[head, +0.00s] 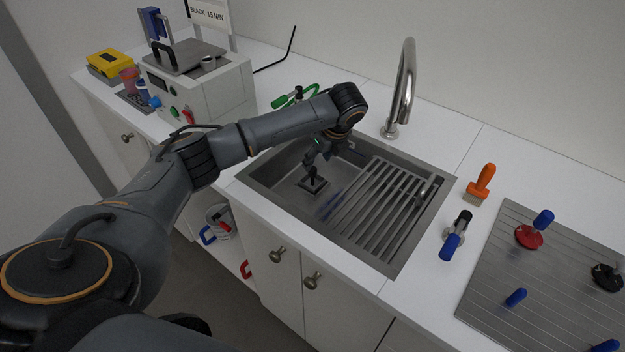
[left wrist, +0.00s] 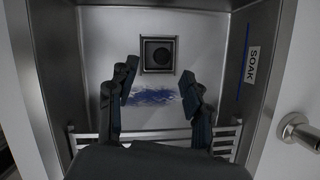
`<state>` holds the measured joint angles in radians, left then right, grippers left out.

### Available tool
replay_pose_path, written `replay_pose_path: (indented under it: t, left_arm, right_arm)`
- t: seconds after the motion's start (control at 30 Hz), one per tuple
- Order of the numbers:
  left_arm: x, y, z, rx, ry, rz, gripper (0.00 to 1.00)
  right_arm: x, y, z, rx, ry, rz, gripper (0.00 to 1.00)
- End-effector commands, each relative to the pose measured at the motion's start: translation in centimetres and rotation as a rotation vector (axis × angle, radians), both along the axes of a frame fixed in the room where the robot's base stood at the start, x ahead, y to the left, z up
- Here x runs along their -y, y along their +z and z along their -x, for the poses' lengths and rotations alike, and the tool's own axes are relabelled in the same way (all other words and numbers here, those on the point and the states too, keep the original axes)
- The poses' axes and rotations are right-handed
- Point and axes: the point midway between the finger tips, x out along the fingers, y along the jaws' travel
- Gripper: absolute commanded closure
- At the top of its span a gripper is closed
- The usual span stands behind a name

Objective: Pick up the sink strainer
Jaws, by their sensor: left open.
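My left gripper (head: 319,158) reaches down into the sink above the strainer. In the left wrist view the left gripper (left wrist: 158,82) is open, its two fingers apart with nothing between them. I cannot tell the exact gap to the strainer. My right gripper is not in view.
A slatted rack (head: 375,205) covers the sink's right part. A tall faucet (head: 404,85) stands behind. Blue marks (left wrist: 155,97) lie on the sink floor. Right of the sink are an orange-handled tool (head: 481,182) and a grooved board (head: 530,275). A grey machine (head: 205,90) stands left.

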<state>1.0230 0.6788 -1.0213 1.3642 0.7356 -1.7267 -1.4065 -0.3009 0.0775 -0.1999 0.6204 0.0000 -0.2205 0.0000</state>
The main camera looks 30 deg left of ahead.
Motion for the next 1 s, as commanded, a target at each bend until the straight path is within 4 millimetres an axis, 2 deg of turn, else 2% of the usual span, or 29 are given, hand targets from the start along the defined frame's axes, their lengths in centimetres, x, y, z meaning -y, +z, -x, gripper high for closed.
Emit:
replay_pose_path:
  t: [0.1, 0.27, 0.6, 0.87, 1.0]
  left_arm:
    - [-0.5, -1.2, -0.2, 0.000, 0.000, -0.001, 0.50]
    - [-0.8, -2.1, -0.3, -0.001, -0.001, 0.000, 0.50]
    - [-2.4, -6.2, -0.9, 0.001, -0.001, 0.000, 0.50]
    - [-2.5, -6.5, -1.0, 0.002, -0.002, 0.000, 0.50]
    - [-2.5, -6.5, -1.0, 0.002, -0.002, 0.000, 0.78]
  right_arm:
    - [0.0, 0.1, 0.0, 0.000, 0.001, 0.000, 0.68]
    - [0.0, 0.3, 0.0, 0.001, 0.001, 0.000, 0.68]
    - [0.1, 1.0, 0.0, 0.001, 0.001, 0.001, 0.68]
    - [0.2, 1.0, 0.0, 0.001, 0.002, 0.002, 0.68]
    - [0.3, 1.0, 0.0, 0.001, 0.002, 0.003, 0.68]
